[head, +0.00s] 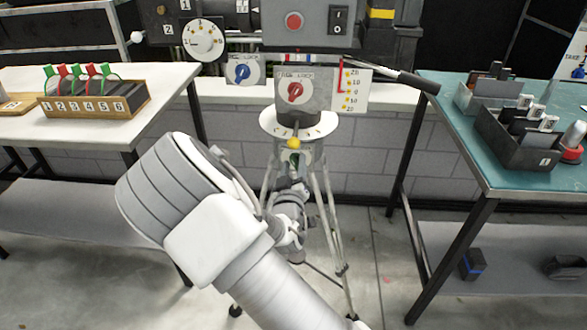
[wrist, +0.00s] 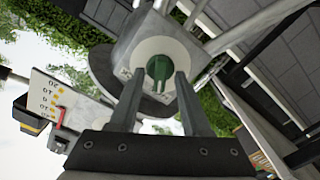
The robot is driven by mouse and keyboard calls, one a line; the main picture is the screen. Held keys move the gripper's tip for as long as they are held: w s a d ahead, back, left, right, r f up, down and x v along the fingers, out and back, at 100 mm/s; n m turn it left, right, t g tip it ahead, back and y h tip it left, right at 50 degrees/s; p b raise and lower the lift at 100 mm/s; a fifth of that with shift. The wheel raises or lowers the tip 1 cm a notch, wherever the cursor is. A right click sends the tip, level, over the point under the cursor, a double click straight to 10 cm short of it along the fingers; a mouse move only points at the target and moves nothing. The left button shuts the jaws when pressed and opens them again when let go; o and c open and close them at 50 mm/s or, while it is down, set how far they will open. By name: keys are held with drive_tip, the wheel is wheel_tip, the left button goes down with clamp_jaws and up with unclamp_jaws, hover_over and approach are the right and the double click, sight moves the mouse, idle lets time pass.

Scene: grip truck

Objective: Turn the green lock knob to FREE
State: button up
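The green lock knob (wrist: 158,68) sits on a round pale dial in the wrist view, with small lettering beside it that I cannot read. In the head view it is a small green spot (head: 294,158) low on the tripod head, mostly hidden by my gripper. My gripper (wrist: 159,78) is open, with one finger on each side of the knob and a gap visible on both sides. Its fingertips point at the dial. In the head view my gripper (head: 293,182) is just below the knob, partly covered by my arm.
Above are a red knob (head: 295,92), a blue knob (head: 242,72), a yellow-tipped lever (head: 294,143) and a black pan handle (head: 410,80). A white table (head: 150,75) stands left and a teal table (head: 540,178) right. Tripod legs (head: 331,225) spread below.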

drive_tip(key=s+p, duration=0.2)
drive_tip(key=s, duration=1.5)
drive_tip(key=shift+s+a, duration=0.25)
drive_tip(key=shift+a, duration=0.05)
drive_tip(key=s+d+r+m+g+y, duration=0.2)
drive_tip(key=d+r+m+g+y, duration=0.3)
drive_tip(key=r+g, duration=0.6)
drive_tip(key=s+d+r+m+g+h, duration=0.1)
drive_tip(key=s+d+r+h, duration=0.1)
drive_tip(key=s+d+r, duration=0.35)
drive_tip(key=s+d+r+h, duration=0.3)
drive_tip(key=s+d, duration=0.5)
drive_tip(key=s, duration=0.1)
wheel_tip(320, 180, up, 17)
drive_tip(key=p, duration=1.8)
drive_tip(key=shift+w+a+y, duration=0.3)
drive_tip(key=shift+w+a, duration=0.1)
drive_tip(key=shift+a, duration=0.05)
